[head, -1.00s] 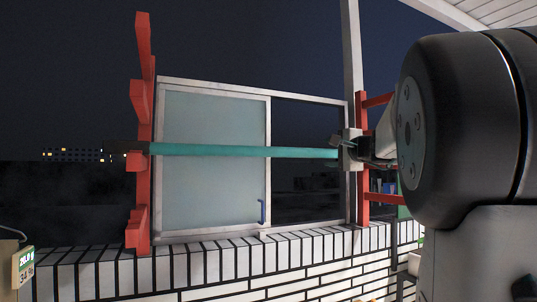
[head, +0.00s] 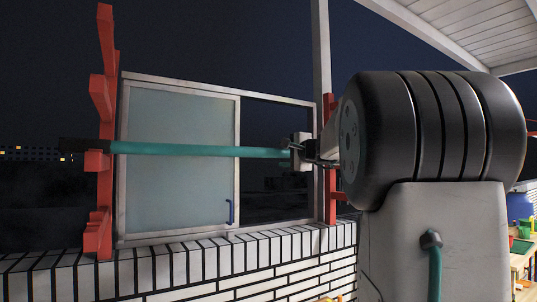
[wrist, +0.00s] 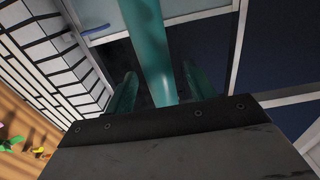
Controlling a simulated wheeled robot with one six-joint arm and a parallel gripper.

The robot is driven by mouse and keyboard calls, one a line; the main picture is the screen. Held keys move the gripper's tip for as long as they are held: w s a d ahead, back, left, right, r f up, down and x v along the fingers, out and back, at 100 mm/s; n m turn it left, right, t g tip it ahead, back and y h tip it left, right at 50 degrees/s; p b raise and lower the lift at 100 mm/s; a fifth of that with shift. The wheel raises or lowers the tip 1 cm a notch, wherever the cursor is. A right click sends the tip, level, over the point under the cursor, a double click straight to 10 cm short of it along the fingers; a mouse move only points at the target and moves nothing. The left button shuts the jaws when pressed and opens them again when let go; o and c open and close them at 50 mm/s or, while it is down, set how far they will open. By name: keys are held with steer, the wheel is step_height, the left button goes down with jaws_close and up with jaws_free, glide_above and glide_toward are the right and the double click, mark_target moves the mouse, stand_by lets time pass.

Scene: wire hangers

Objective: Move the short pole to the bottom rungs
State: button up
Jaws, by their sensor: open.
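A teal pole (head: 190,150) spans level in front of the window in the head view. Its dark left end lies on the middle rung of the left red rack (head: 105,185). The left rack's bottom rung (head: 95,238) is bare. The right red rack (head: 330,195) is partly hidden by my arm. My gripper (head: 299,152) is open at the pole's right end; contact cannot be told. The wrist view shows the pole (wrist: 150,45) running up the middle, between two teal shapes. Which pole is shorter is unclear.
A sliding window (head: 180,160) with a blue handle stands behind the pole. A white brick wall (head: 200,265) runs below. A table with colourful items (head: 522,250) is at the far right. The space under the pole's middle looks clear.

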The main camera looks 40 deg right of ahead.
jaws_close()
steer(key=shift+r, duration=0.1)
steer(key=shift+r, duration=0.1)
steer(key=shift+r, duration=0.5)
steer(key=shift+r, duration=0.1)
steer(key=shift+r, duration=0.5)
steer(key=shift+r, duration=0.25)
stand_by(0.4)
